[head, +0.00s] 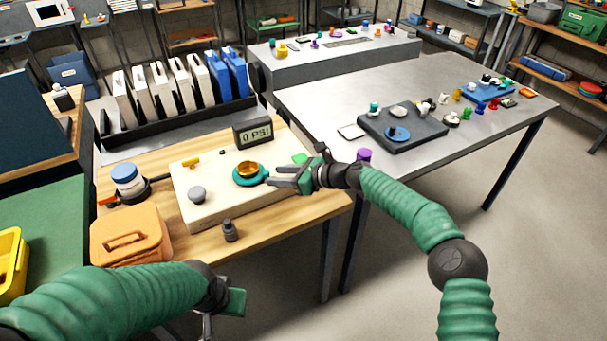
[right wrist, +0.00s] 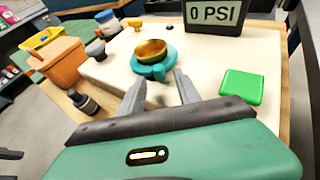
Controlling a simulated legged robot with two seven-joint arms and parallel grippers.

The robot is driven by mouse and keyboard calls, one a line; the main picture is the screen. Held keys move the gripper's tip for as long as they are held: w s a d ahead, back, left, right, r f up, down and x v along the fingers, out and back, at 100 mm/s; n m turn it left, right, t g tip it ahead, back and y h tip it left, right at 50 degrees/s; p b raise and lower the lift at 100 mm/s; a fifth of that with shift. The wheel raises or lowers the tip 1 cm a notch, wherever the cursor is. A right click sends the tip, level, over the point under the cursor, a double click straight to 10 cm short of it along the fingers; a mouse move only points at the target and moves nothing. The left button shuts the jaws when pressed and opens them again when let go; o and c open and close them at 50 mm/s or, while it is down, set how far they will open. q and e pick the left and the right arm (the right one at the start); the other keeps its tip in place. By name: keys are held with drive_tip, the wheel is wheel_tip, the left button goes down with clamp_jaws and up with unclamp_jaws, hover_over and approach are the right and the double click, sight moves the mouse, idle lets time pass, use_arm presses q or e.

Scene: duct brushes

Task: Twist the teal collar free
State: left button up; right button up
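The teal collar (head: 241,181) sits around a brass fitting (head: 248,168) on a cream board (head: 225,208). In the right wrist view the teal collar (right wrist: 143,69) has a small tab facing me, and the brass fitting (right wrist: 152,48) rises from its middle. My right gripper (head: 269,178) is at the collar's right side. Its two fingers are apart, with the tab just ahead of or between their tips; I cannot tell if they touch it. My left gripper (head: 224,303) is low at the front, away from the board, its fingers partly hidden.
A display reading 0 PSI (head: 253,130) stands behind the board. A grey knob (head: 197,194), a green block (head: 300,158) and a dark bottle (head: 230,231) are near the collar. An orange case (head: 130,236) and a blue-lidded jar (head: 127,180) stand left.

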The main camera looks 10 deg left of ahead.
drive_tip(key=p+v, duration=0.1)
drive_tip(key=v, duration=1.3)
drive_tip(key=shift+d, duration=0.35)
drive_tip(key=shift+s, duration=0.15)
